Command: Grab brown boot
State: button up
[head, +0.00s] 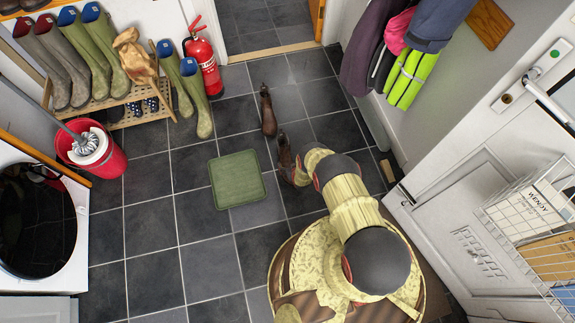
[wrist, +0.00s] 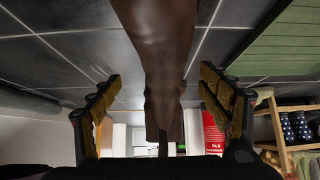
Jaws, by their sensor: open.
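In the wrist view a brown boot (wrist: 163,45) runs down the middle of the picture, between the two fingers of my gripper (wrist: 160,90). The fingers are apart, with a visible gap on each side of the boot.
A green mat (head: 237,180) lies left of the boots. A wooden rack (head: 150,108) with several boots and a red fire extinguisher (head: 204,62) stand at the back. A red bucket (head: 106,160) is at the left. A white door (head: 455,210) is at the right. Floor around the mat is clear.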

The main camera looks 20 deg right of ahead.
aim_at(288, 161)
jog(key=b+x, duration=0.2)
jog(key=x, duration=0.1)
jog(key=b+x, duration=0.1)
jog(key=x, duration=0.1)
jog(key=shift+w+a+r, duration=0.15)
jog(key=shift+w, duration=0.25)
jog(key=c, duration=0.3)
grip_shut()
dwell(0.6)
jog(key=shift+w+r, duration=0.1)
